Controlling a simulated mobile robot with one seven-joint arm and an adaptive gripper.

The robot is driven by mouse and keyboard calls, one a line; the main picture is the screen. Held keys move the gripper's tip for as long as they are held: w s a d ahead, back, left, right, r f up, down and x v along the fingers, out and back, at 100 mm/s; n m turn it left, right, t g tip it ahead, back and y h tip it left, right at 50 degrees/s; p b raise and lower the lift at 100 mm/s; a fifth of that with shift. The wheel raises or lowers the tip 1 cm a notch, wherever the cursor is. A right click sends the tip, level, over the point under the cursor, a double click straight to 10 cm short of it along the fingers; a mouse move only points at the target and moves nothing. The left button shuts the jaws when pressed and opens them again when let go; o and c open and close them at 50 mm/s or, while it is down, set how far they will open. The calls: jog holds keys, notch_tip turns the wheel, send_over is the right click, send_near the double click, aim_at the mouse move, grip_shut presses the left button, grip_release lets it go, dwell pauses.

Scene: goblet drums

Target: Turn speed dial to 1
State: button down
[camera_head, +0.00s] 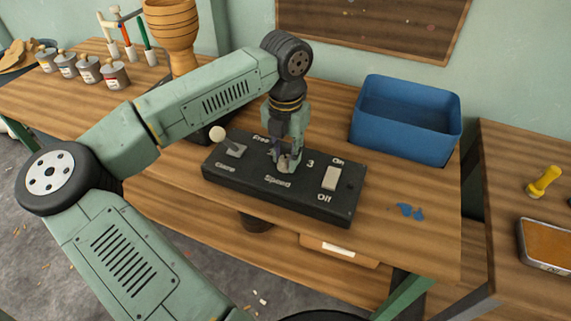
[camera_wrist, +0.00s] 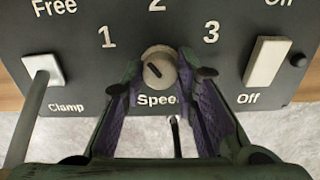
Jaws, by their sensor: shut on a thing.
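The speed dial (camera_wrist: 162,62) is a pale round knob on a black control box (camera_head: 225,172). In the wrist view it sits above the word Speed, with the numbers 1 and 3 to its upper left and upper right; the number above it is cut off by the top edge. A dark mark shows on its face, but I cannot tell exactly which number it points to. My gripper (camera_head: 285,160) is over the box and shut on the dial, one finger on each side. In the head view the gripper partly hides the dial.
A clamp lever (camera_head: 218,134) with a pale ball is left of the dial. An On/Off rocker switch (camera_head: 330,178) is to the right. A blue bin (camera_head: 407,145) stands behind right; paint pots (camera_head: 113,75) and a wooden goblet shape (camera_head: 172,30) stand behind left.

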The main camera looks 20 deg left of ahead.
aim_at(286, 158)
jog(key=n+b, duration=0.4)
jog(key=shift+n, duration=0.4)
dwell(0.4)
jog(key=c, duration=1.2)
grip_release()
jog(key=shift+c, duration=0.2)
notch_tip(286, 158, up, 12)
